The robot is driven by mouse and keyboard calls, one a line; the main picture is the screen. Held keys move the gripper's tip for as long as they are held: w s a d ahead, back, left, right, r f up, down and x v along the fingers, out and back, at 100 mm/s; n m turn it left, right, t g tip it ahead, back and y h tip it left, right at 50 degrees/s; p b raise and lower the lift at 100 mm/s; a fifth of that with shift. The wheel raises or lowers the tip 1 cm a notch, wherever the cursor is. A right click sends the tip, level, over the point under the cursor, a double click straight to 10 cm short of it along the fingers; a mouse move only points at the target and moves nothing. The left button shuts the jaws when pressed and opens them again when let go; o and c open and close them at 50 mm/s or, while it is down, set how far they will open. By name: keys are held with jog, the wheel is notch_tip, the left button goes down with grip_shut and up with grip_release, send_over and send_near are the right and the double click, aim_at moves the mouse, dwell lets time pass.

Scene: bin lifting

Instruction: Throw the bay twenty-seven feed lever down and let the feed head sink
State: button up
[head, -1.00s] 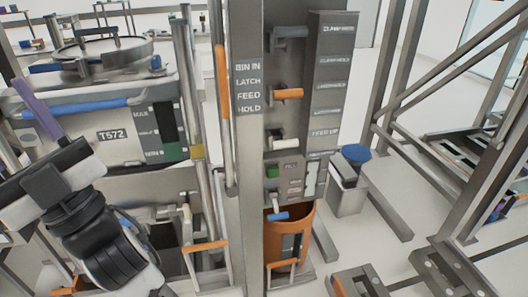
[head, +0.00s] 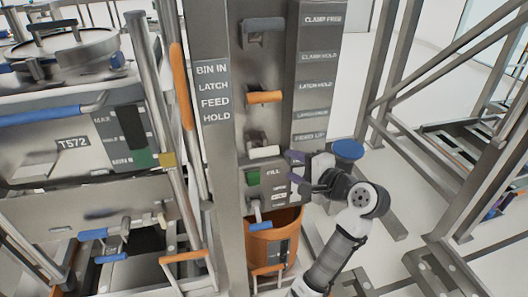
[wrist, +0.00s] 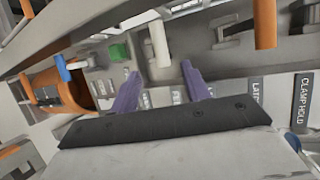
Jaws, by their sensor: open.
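A lever with a white handle (head: 263,152) sits on the grey column panel (head: 268,75), level with the lower plates on its right, one of which seems to read FEED UP (head: 311,137). I see no bay number to confirm it. My gripper (head: 294,168) is just right of and slightly below this lever, purple fingers apart and empty. In the wrist view the white handle (wrist: 159,45) stands ahead of my gripper (wrist: 157,70), between the lines of the fingers, not visibly touched. The feed head cannot be made out.
An orange lever (head: 264,97) and a grey lever (head: 263,24) sit above, a green button (head: 252,177) and blue-tipped lever (head: 260,226) below. An orange bin (head: 272,247) stands under the panel. A blue-topped post (head: 347,150) is behind my wrist. Metal frames stand at right.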

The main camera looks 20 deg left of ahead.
aim_at(267, 154)
jog(key=p+x, duration=0.2)
jog(key=x, duration=1.1)
jog(key=shift+w+p, duration=0.1)
jog(key=shift+p, duration=0.2)
grip_shut()
